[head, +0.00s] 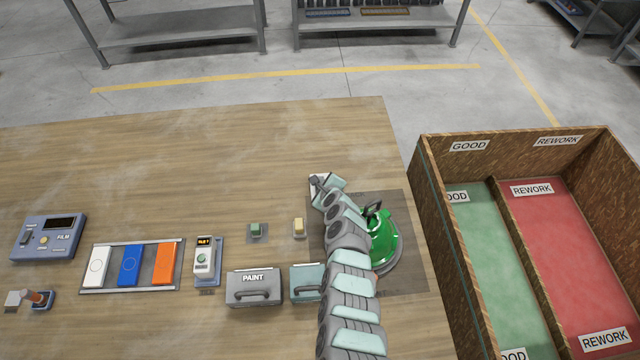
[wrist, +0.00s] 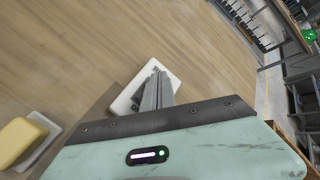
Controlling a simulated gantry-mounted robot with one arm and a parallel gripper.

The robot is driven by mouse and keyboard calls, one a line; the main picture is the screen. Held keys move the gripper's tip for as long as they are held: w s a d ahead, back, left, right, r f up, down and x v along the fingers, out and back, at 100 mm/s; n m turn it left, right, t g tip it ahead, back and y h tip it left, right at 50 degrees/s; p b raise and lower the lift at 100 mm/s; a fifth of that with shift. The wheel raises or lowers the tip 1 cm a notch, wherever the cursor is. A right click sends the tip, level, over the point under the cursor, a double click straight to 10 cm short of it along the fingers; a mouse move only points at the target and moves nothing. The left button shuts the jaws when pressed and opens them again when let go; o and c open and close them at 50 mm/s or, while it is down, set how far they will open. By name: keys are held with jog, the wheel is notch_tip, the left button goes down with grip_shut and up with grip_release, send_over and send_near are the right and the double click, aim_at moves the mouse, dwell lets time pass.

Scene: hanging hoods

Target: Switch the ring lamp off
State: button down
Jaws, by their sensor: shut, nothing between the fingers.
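My gripper (head: 315,183) is shut and empty, at the far left corner of a dark mat on the table. In the wrist view its closed fingers (wrist: 157,80) reach over a white plate (wrist: 132,98) with rounded corners. The fingers hide part of the plate, and I cannot tell whether they touch it. The plate's edge also shows in the head view (head: 320,177). A round green hood (head: 385,242) with a dark hook on top is on the mat, partly behind my arm. I cannot make out a lit ring lamp.
A yellow block on a white base (head: 299,228) and a small green button (head: 256,230) are left of my arm. A PAINT box (head: 253,287) and a teal box (head: 306,283) lie nearer. A divided wooden bin (head: 433,188) stands right.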

jog(key=shift+s+r+p, duration=0.1)
jog(key=shift+r+p, duration=0.6)
jog(key=shift+p, duration=0.2)
jog(key=shift+r, duration=0.15)
jog(key=r+p, duration=0.1)
jog(key=p, duration=0.1)
jog(key=r+p, duration=0.4)
jog(key=shift+s, duration=0.3)
jog(key=shift+f, duration=0.15)
